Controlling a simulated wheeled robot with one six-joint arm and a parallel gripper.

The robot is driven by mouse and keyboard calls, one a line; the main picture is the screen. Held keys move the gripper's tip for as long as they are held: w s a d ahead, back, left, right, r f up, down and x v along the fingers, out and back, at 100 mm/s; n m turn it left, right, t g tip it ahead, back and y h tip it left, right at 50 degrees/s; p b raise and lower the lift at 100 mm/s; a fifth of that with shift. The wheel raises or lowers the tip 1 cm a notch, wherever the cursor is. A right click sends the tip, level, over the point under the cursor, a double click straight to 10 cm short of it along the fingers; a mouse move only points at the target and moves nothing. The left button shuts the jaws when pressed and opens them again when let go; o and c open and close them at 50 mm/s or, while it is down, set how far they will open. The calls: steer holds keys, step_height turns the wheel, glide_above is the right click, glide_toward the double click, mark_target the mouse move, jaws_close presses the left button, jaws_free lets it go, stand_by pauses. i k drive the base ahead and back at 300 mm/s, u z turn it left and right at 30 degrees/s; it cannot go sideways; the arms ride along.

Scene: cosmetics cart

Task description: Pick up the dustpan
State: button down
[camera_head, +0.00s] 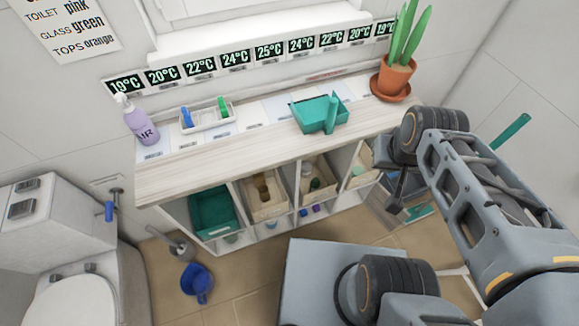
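A teal, open-topped piece (318,112) with a stubby upright part at its front rests on the white-and-wood counter; its shape is dustpan-like, but I cannot tell for sure. A second teal thing shows at the right: a slanted handle end (510,131) beyond my arm and a flat teal part (420,211) low by the shelf. I cannot tell whether these are one object, as my arm covers the space between. My gripper (397,207) hangs low at the right end of the shelf unit, close to the flat teal part. Its fingers are small and partly hidden, and no grasp is clear.
The counter (200,172) carries a purple bottle (142,124), a white tray (205,119) and a potted plant (396,77). Open compartments below hold bins. A blue pot (197,281) and toilet brush (178,245) stand on the floor beside the toilet (60,270).

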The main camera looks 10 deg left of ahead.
mark_target(324, 112)
steer(key=z, duration=1)
steer(key=i, duration=0.5)
steer(key=u, duration=3.75)
